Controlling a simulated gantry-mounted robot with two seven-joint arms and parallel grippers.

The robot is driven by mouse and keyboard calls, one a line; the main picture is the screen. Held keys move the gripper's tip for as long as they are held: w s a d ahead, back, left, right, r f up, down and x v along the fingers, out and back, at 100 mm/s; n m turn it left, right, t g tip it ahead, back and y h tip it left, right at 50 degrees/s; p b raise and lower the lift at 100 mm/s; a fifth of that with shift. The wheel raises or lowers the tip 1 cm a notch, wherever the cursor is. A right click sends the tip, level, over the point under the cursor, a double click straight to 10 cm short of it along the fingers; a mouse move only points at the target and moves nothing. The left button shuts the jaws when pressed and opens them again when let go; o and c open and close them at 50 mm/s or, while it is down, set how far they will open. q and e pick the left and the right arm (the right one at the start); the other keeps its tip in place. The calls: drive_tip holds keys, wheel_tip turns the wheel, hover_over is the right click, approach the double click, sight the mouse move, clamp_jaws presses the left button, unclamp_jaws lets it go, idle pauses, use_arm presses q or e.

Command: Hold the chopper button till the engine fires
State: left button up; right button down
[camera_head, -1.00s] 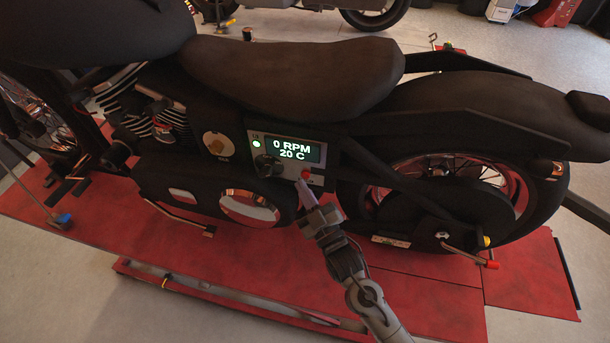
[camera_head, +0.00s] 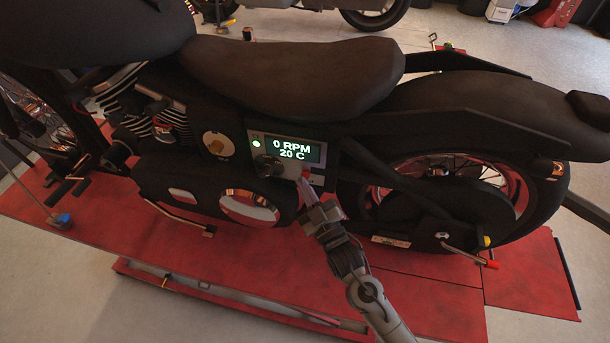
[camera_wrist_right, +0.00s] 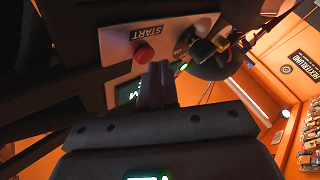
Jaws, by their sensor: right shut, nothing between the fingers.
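The chopper (camera_head: 290,75) stands side-on with a control panel under its seat. The panel's display (camera_head: 291,150) reads 0 RPM and 20 C. In the right wrist view the round red button (camera_wrist_right: 143,53) sits beside the word START. My right gripper (camera_head: 304,184) is shut and empty, its tips at the panel's lower edge; they largely cover the button in the head view. In the wrist view the shut fingers (camera_wrist_right: 158,68) are right beside the button; I cannot tell whether they touch it. My left gripper is not in view.
A green lamp (camera_head: 256,143) is lit left of the display, above a black knob (camera_head: 267,165). A round dial with a tan centre (camera_head: 217,145) is further left. The red lift platform (camera_head: 430,290) lies below the bike. Another motorcycle's wheel (camera_head: 375,14) shows behind.

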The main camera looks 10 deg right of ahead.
drive_tip(key=shift+w+d, duration=0.25)
drive_tip(key=shift+w, duration=0.2)
idle(0.6)
idle(0.4)
drive_tip(key=shift+s+a+p, duration=0.35)
drive_tip(key=shift+s+a, duration=0.05)
drive_tip(key=shift+s, duration=0.4)
drive_tip(key=s, duration=0.1)
drive_tip(key=s+a+p, duration=0.1)
drive_tip(key=s, duration=0.1)
drive_tip(key=s+a+p, duration=0.1)
drive_tip(key=shift+s+a, duration=0.1)
drive_tip(key=shift+s, duration=0.2)
idle(0.4)
